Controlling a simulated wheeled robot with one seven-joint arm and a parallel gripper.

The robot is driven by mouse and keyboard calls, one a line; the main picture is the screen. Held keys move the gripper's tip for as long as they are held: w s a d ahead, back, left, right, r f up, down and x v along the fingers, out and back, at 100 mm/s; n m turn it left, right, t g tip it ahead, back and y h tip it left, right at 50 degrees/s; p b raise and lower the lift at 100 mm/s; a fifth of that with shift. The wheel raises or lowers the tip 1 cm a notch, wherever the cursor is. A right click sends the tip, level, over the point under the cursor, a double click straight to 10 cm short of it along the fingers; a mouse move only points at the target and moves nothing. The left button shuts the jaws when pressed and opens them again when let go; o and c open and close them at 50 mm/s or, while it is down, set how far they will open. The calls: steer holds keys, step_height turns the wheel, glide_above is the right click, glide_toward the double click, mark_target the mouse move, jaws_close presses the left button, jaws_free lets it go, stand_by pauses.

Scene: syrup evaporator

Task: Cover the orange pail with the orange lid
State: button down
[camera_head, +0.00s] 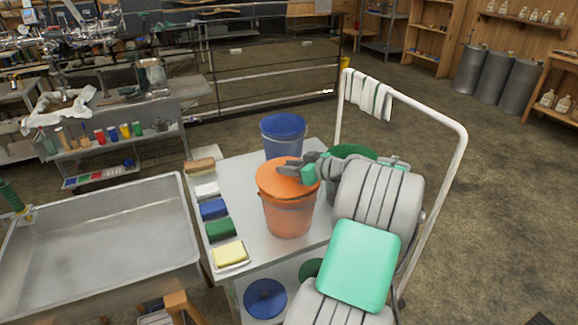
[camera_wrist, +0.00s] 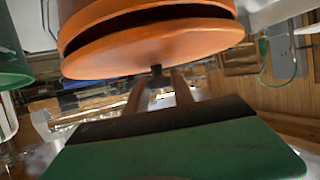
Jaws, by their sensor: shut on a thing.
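The orange pail (camera_head: 289,217) stands upright on the cart top. The orange lid (camera_head: 276,180) is level or nearly level over its mouth and hides the inside. My gripper (camera_head: 293,167) is above the lid, coming in from the right, and is shut on the lid's small dark knob. In the wrist view, my gripper's fingers (camera_wrist: 158,88) meet at the knob, and the lid (camera_wrist: 155,50) shows close to the pail (camera_wrist: 110,12). A dark gap runs between lid and pail rim there, so the lid looks slightly apart from the rim on that side.
On the white cart (camera_head: 238,173), a blue pail (camera_head: 283,143) stands behind and a green pail (camera_head: 346,152) is partly hidden by my arm. Brushes and sponges (camera_head: 214,209) line the left edge. A blue lid (camera_head: 265,298) lies on the lower shelf. A steel pan (camera_head: 100,245) stands left.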

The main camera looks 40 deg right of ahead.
steer(key=shift+s+f+b, duration=0.1)
steer(key=shift+f+b, duration=0.25)
steer(key=shift+b, duration=0.2)
stand_by(0.4)
steer(key=c, duration=1)
jaws_free()
steer(key=shift+s, duration=0.1)
